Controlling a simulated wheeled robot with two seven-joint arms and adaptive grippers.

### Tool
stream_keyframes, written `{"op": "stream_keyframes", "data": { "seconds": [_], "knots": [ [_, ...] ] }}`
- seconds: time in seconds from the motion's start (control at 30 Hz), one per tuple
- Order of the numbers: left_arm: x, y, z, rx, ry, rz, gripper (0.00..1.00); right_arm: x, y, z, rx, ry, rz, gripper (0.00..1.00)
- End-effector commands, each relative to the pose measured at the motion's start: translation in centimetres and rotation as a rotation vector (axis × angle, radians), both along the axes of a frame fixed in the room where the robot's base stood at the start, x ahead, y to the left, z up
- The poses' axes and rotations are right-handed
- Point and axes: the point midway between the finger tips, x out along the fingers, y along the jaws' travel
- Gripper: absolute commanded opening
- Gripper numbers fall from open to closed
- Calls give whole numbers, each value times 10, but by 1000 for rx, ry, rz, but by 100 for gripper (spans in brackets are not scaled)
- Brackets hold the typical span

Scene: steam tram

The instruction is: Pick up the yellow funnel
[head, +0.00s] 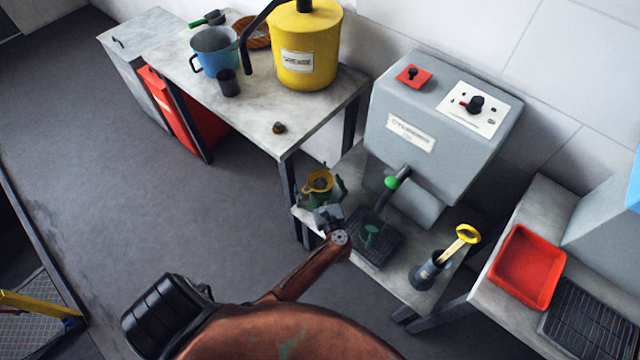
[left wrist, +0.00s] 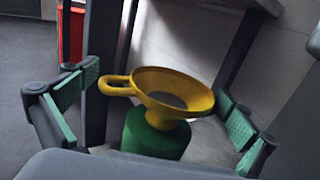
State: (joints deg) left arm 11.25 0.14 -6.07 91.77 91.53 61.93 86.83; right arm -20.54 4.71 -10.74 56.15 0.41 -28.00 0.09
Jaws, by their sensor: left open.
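The yellow funnel (head: 319,180) sits upright on a green container at the left end of the low grey table. In the left wrist view the funnel (left wrist: 150,83) shows its wide bowl, with its loop handle pointing left. The green container (left wrist: 155,140) is under its spout. My left gripper (head: 322,189) is open around the funnel, one finger on each side. In the left wrist view a green finger pad stands left of the handle and another right of the bowl. Gaps show on both sides, and contact is not visible. My right gripper is not in view.
The taller table (head: 325,97) stands close behind, its dark leg near the funnel. A grey machine (head: 440,125) with a green-knobbed lever (head: 392,182) is to the right. On the low table are a dark drip tray (head: 385,248) with a green cup and a grey pot (head: 428,274).

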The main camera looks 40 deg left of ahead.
Motion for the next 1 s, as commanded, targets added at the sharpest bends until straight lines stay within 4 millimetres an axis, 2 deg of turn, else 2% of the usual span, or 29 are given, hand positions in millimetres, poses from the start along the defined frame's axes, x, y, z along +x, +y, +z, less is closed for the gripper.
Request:
{"op": "stream_keyframes", "data": {
  "seconds": [0.23,0.77,1.0],
  "knots": [
    [1,1,0,1,1,0,99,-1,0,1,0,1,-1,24],
    [0,0,0,1,1,-1,62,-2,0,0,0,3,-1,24],
    [0,0,0,1,1,-1,62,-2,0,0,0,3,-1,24]
  ]
}}
